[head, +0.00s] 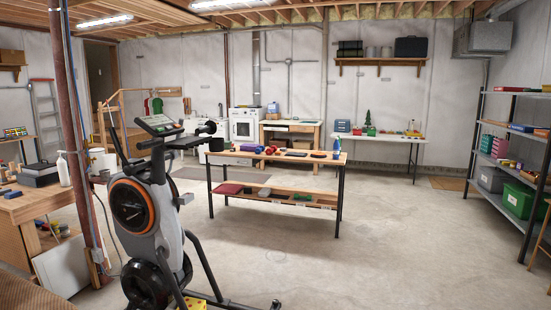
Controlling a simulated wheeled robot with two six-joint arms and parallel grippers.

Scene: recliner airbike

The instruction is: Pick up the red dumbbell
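A small red object (318,155), which looks like the red dumbbell, lies on the top of the wooden table (279,162) with black legs in the middle of the room. It is too small to make out its exact shape. It lies toward the right end of the tabletop, right of a black object (296,153). Neither of my grippers is in the head view.
An exercise bike (135,205) with an orange-ringed wheel stands in the left foreground, left of the table. A metal shelf rack (515,140) lines the right wall. A workbench (40,195) stands at the left. The concrete floor (400,240) right of the table is clear.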

